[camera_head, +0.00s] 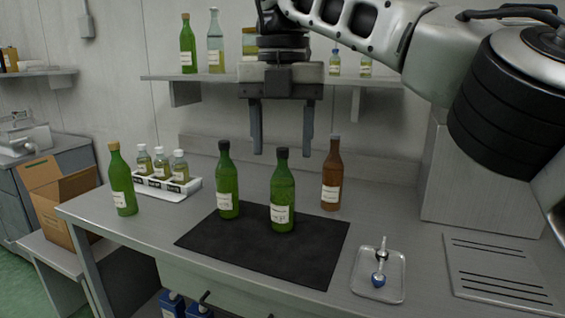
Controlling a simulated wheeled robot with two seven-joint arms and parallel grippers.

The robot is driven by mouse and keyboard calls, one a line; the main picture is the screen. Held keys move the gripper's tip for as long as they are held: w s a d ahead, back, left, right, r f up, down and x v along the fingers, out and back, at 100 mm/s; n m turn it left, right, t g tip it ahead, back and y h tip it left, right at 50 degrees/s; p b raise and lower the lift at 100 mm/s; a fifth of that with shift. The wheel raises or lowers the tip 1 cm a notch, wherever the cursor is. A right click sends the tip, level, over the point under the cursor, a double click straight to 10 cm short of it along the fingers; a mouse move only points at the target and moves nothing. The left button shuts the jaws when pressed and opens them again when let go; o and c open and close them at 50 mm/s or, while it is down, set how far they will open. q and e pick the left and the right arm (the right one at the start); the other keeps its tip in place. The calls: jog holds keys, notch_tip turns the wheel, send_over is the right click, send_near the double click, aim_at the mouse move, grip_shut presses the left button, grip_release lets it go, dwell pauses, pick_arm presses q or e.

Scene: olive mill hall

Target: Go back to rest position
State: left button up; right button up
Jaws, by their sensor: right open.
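My right gripper (282,150) hangs above the table from the arm that comes in at the upper right. Its two fingers point down, stand apart and hold nothing. Below the fingers, two green bottles with dark caps, one on the left (228,183) and one on the right (282,194), stand upright on the black mat (262,258). A brown bottle (331,178) stands upright behind the mat, to the right of the gripper. My left gripper does not show.
A green bottle (121,182) stands at the table's left, beside a white rack (160,187) of small bottles. A small metal tray (378,287) holds a blue-ended item. A metal box (470,190) stands at right. A wall shelf (160,77) bears more bottles. A cardboard box (62,205) is far left.

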jog(key=s+a+f+n+g+y, duration=0.1)
jog(key=s+a+f+g+y, duration=0.35)
jog(key=a+f+y, duration=0.45)
jog(key=s+a+f+n+g+y, duration=0.1)
jog(key=s+a+f+g+y, duration=0.2)
jog(key=s+a+f+y, duration=0.6)
jog(key=w+d+f+m+t+h, duration=0.2)
jog(key=w+d+f+m+t, duration=0.35)
jog(key=m+t, duration=0.7)
jog(key=w+d+f+m+t+h, duration=0.3)
jog(key=d+f+m+t, duration=0.4)
jog(key=m+t, duration=0.55)
jog(key=s+d+f+m+g+h, duration=0.7)
jog(key=s+d+f+h, duration=0.3)
jog(key=s+d+f, duration=0.7)
jog(key=d+f+m, duration=0.1)
jog(key=d, duration=0.2)
jog(key=shift+f+m, duration=0.3)
jog(key=shift+m, duration=0.1)
